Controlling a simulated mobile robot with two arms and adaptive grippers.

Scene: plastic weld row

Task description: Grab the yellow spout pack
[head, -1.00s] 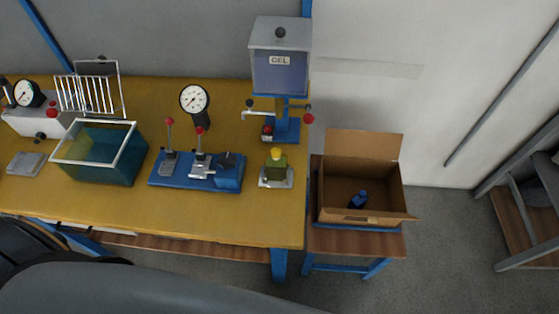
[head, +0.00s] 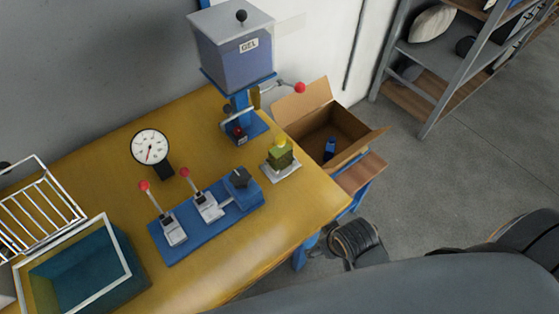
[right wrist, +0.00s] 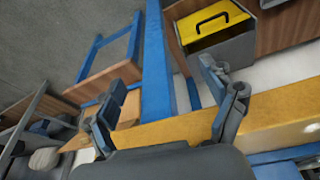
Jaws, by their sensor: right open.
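The yellow spout pack (head: 280,156) is a small olive-yellow pouch with a bright yellow cap. It stands upright on a small pale plate (head: 284,173) near the right end of the yellow workbench in the head view. My right gripper (right wrist: 165,104) is open in the right wrist view, with nothing between its fingers. It is near the blue and yellow edge of a bench, and the pack does not show in that view. My left gripper is not in view.
Left of the pack is a blue lever fixture (head: 205,222); behind it stands the gel dispenser (head: 236,60). An open cardboard box (head: 345,125) holding a blue item sits right of the bench. A teal tank (head: 75,275) is at left. A grey box with a yellow lid (right wrist: 212,24) shows in the wrist view.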

